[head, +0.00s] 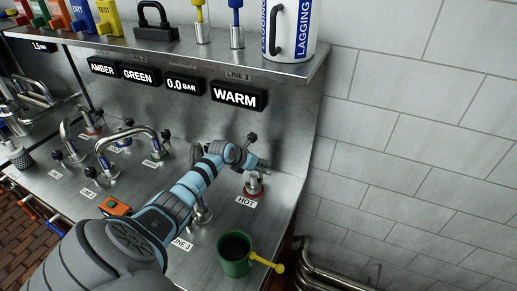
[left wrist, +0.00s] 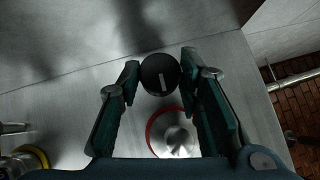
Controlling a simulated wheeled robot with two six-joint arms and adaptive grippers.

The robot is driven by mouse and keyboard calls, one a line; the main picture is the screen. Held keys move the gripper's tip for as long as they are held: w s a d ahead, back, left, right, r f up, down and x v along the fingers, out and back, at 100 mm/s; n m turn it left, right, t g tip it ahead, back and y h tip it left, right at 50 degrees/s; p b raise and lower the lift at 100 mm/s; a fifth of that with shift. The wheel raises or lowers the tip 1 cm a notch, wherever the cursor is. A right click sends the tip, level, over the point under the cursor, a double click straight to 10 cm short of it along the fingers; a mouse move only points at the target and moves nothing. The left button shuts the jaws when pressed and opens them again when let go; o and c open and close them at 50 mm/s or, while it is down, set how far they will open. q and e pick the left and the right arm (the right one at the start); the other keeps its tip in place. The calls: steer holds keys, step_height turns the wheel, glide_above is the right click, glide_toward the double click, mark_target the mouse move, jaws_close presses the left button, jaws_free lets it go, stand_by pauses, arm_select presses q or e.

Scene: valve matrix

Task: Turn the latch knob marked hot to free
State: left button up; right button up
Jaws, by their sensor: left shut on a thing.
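The latch knob (left wrist: 160,75) is a round black knob with a white pointer line, seen between my left fingers in the left wrist view. The line points nearly straight up and down in that view. My left gripper (left wrist: 159,82) is shut on the knob, one finger on each side. In the head view my left gripper (head: 252,160) is above the HOT label (head: 246,201), and it hides most of the knob. A red-ringed metal base (head: 254,187) stands behind that label; its red ring (left wrist: 150,128) also shows in the wrist view. My right gripper is not in view.
A green mug (head: 235,257) with a yellow part sticking out stands at the panel's front right. Curved metal pipes (head: 128,137) stand to the left. Above is a shelf (head: 200,58) with a WARM display (head: 236,96) below it. The tiled wall is at right.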

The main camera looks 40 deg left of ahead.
arm_select(q)
steer(key=shift+w+n+y, duration=0.1)
steer(key=shift+n+y, duration=0.2)
steer(key=shift+n, duration=0.1)
steer(key=o, duration=1.1)
steer(key=shift+o, duration=0.2)
steer(key=a+v, duration=0.1)
steer(key=v, duration=1.1)
steer(key=shift+d, duration=0.5)
